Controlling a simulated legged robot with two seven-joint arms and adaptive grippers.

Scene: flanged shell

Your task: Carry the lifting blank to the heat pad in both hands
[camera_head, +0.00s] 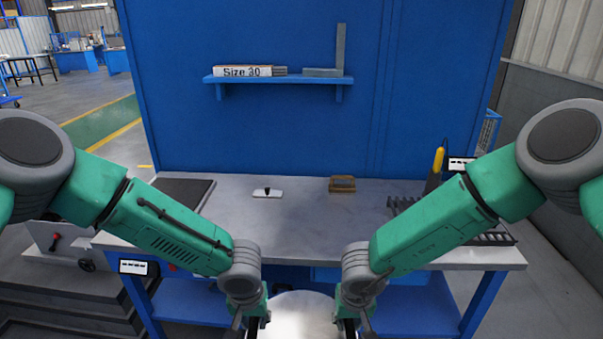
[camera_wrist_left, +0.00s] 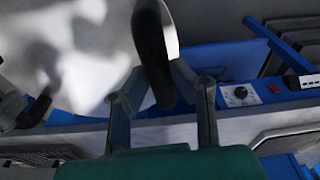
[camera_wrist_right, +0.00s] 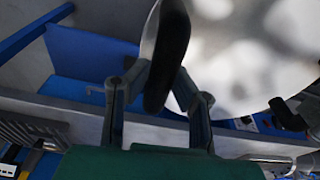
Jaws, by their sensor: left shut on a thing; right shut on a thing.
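The blank (camera_head: 303,318) is a pale, shiny round shell, low in the head view in front of the bench, its lower part cut off by the picture edge. My left gripper (camera_head: 254,326) is shut on its dark grip at the left side; the left wrist view shows the dark grip (camera_wrist_left: 153,45) between the fingers. My right gripper (camera_head: 349,326) is shut on the dark grip (camera_wrist_right: 168,50) at the other side. A dark flat pad (camera_head: 184,192), which looks like the heat pad, lies on the bench's left end, ahead and left of both grippers.
The grey bench top (camera_head: 290,220) is mostly clear in the middle. A white-handled tool (camera_head: 267,193) and a brown block (camera_head: 342,184) lie towards the back. A dark rack (camera_head: 490,239) stands on the right. A blue shelf (camera_head: 280,79) hangs on the back panel.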

